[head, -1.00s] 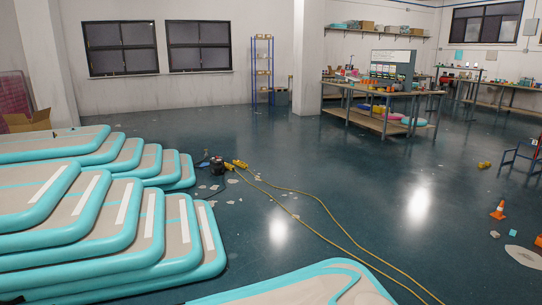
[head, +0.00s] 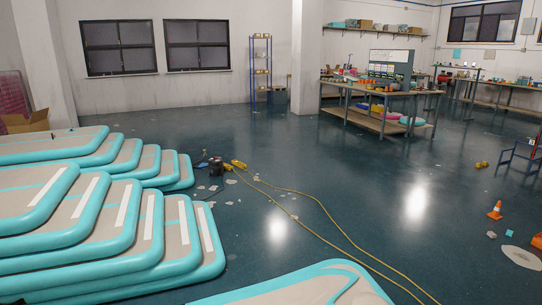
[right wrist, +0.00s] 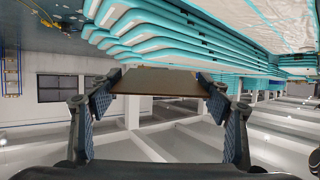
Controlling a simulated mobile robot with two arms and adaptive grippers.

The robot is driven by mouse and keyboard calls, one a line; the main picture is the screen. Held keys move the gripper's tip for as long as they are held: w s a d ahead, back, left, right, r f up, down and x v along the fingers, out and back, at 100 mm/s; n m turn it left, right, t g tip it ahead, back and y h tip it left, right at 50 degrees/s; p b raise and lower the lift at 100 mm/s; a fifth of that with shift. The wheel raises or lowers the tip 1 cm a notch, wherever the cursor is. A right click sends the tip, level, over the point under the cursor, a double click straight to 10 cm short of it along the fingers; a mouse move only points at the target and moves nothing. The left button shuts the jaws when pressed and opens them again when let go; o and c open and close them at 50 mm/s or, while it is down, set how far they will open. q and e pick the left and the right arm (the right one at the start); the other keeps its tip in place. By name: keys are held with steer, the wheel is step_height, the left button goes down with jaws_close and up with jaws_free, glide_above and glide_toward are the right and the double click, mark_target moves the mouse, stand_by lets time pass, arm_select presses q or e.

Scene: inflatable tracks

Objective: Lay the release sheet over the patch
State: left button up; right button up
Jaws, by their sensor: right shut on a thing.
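In the right wrist view, which looks upside down, my right gripper (right wrist: 158,82) is shut on a flat brown piece (right wrist: 160,83) that spans the gap between its fingertips. It may be the release sheet; I cannot tell for sure. Neither gripper shows in the head view, and my left gripper is in no view. An inflatable track (head: 300,290) with turquoise edges and a beige top is cut off at the bottom of the head view. I cannot make out a patch on it.
Stacked inflatable tracks (head: 125,215) fill the left. A yellow hose (head: 320,205) crosses the floor from a dark pump (head: 216,166). A workbench (head: 380,105) stands at the back. An orange cone (head: 496,210) and a pale oval piece (head: 522,257) are at right. Much of the middle floor is open.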

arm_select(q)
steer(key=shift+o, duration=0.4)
arm_select(e)
steer(key=a+r+n+g+y, duration=0.1)
steer(key=a+r+n+g, duration=0.2)
steer(key=a, duration=0.3)
steer(key=a+r+n+g+y, duration=0.1)
steer(key=a+r+n+g, duration=0.3)
steer(key=a+n+g, duration=0.1)
steer(key=shift+a+g+y, duration=0.3)
steer(key=shift+a+g, duration=0.2)
steer(key=shift+a, duration=0.5)
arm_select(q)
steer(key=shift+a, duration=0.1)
